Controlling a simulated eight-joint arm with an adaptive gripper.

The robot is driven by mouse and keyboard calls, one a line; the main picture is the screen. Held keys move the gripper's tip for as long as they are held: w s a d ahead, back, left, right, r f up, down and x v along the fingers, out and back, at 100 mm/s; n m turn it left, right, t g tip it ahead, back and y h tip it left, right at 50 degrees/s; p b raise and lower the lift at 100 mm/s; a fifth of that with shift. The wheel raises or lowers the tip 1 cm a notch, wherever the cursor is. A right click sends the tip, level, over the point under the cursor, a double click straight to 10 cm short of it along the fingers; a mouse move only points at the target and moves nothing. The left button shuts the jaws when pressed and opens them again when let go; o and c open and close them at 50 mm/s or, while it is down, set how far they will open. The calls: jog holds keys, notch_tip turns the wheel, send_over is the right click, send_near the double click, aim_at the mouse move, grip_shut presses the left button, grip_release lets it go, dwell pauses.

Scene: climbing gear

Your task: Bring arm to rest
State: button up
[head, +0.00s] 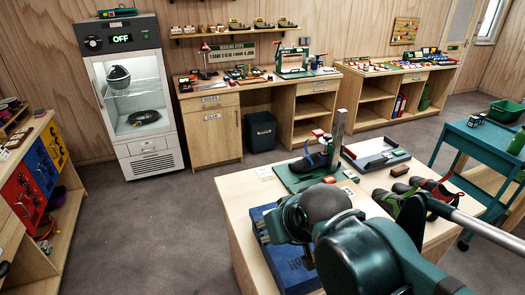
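My arm (365,258) shows large in the lower middle and right of the head view, with dark green links and a dark rounded joint cap. It is bent above the near wooden bench (237,188) and covers part of it. I cannot make out my gripper or its fingers; they are hidden behind the arm or outside the picture.
On the bench are a blue box (288,272) beside the arm, a green board (290,182) with a shoe and upright metal post, a grey tray (375,154), and red and green shoes. A teal cart (480,140) stands right. Grey floor (170,220) is clear at left.

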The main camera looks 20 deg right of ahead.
jog(key=o, duration=0.7)
jog(key=shift+w+r, duration=0.15)
jog(key=shift+r, duration=0.1)
jog(key=o, duration=0.4)
jog(key=shift+w+d+r, duration=0.15)
jog(key=shift+w+r, duration=0.05)
jog(key=shift+r, duration=0.1)
jog(key=o, duration=0.8)
jog(key=w+r, duration=0.1)
jog(key=w+d+r+m+p, duration=0.1)
jog(key=shift+w+r+g, duration=0.2)
jog(key=shift+r+g, duration=0.2)
jog(key=shift+o, duration=0.2)
jog(key=w+d+r+m+g+h+p, duration=0.15)
jog(key=w+d+r+m+p, duration=0.35)
jog(key=w, duration=0.6)
jog(key=w+d+r+m+g+y+p, duration=0.1)
jog(key=w+d+r+m+g+p, duration=0.2)
jog(key=w+d+r, duration=0.6)
jog(key=w+d+f+m+g+p, duration=0.3)
jog(key=w+d+f+m+p, duration=0.1)
jog(key=w+d, duration=0.5)
jog(key=w+d+f+m+g+p, duration=0.3)
jog(key=w+d+f+m+p, duration=0.2)
jog(key=w, duration=0.8)
jog(key=d+f, duration=0.1)
jog(key=d, duration=0.2)
jog(key=shift+d+f, duration=0.25)
jog(key=shift+d, duration=0.1)
jog(key=shift+w+f, duration=0.1)
